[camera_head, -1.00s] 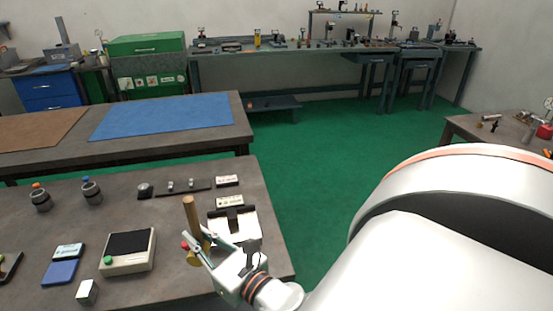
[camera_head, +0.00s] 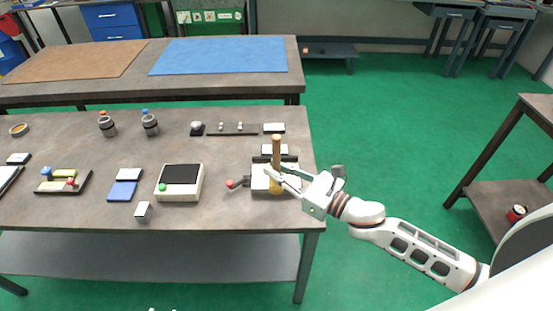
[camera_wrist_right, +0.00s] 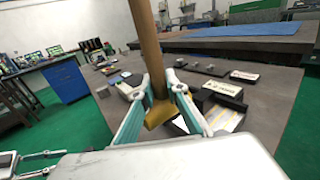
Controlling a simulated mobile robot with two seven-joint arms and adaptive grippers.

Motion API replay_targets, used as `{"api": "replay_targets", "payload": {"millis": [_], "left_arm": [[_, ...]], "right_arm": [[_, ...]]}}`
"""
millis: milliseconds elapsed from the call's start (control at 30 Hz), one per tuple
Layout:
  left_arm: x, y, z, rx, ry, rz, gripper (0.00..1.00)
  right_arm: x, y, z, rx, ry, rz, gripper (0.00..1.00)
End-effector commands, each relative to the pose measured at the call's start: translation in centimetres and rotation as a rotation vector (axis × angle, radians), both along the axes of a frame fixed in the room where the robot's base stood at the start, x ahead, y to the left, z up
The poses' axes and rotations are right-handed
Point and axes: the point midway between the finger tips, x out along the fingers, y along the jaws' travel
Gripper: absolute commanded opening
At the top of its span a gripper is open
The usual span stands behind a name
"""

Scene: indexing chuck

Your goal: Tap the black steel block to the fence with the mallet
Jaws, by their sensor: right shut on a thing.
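My right gripper (camera_head: 283,179) is shut on the mallet, which stands nearly upright with its wooden handle (camera_head: 276,152) up and its brass-yellow head (camera_head: 276,188) down. The wrist view shows the handle (camera_wrist_right: 147,45) and head (camera_wrist_right: 160,112) between the fingers (camera_wrist_right: 152,95). The mallet is in front of a pale fixture (camera_head: 260,181) near the bench's right edge. A black bar (camera_head: 266,159) lies across the fixture's back; I cannot tell the black steel block from the fence. Part of what looks like my left gripper (camera_wrist_right: 42,156) shows at the wrist view's lower left.
A red-knobbed lever (camera_head: 231,183) sticks out left of the fixture. A green-buttoned box (camera_head: 179,182), a blue pad (camera_head: 122,191) and a small metal block (camera_head: 143,211) stand farther left. A dark rail (camera_head: 233,128) lies behind. Bare bench separates them.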

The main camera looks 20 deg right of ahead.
Motion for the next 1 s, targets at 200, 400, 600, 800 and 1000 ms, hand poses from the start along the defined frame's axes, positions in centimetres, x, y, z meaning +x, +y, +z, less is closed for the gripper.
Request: {"api": "replay_targets", "payload": {"millis": [200, 400, 600, 800, 1000], "left_arm": [[-0.4, -0.1, 0.2, -0.006, 0.012, 0.009, 0.33], [-0.4, -0.3, 0.2, -0.010, 0.012, 0.014, 0.33], [-0.3, -0.2, 0.2, -0.010, 0.010, 0.013, 0.33], [0.1, -0.4, -0.3, -0.010, -0.003, 0.002, 0.33], [1.1, -1.6, 0.2, -0.026, -0.044, -0.023, 0.33]], "right_arm": [[0.9, 0.0, 1.1, 0.002, -0.002, 0.077, 0.00], [0.9, 0.1, 1.0, 0.004, 0.000, 0.083, 0.00], [0.9, 0.0, 1.0, 0.004, 0.000, 0.081, 0.00], [1.0, -0.1, 0.3, 0.005, -0.001, 0.080, 0.00], [1.5, -0.2, -1.5, 0.004, 0.000, 0.079, 0.00]]}}
